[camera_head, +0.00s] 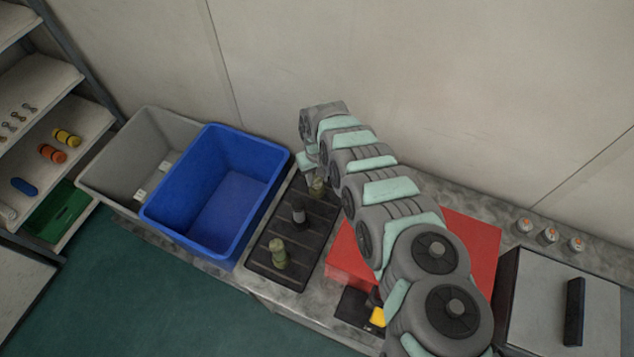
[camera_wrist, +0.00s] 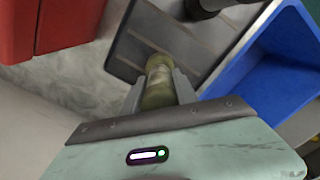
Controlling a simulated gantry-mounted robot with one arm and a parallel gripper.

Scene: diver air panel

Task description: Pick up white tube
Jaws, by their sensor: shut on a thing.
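My gripper (camera_wrist: 158,92) is shut on an olive-green cylinder (camera_wrist: 159,76), held between its two grey fingers in the wrist view. In the head view my gripper (camera_head: 308,165) is at the back end of the black ribbed tray (camera_head: 265,258), and the olive cylinder (camera_head: 317,186) shows just below it. I cannot tell whether the cylinder touches the tray. No clearly white tube is in the gripper. A small whitish roll (camera_head: 6,211) lies on the shelf at the far left, cut by the picture edge.
A dark cylinder (camera_head: 298,212) and another olive one (camera_head: 279,254) stand on the tray. A blue bin (camera_head: 215,205) and a grey bin (camera_head: 118,175) holding small white pieces are left of it. A red box (camera_head: 470,240) is to the right, partly behind my arm.

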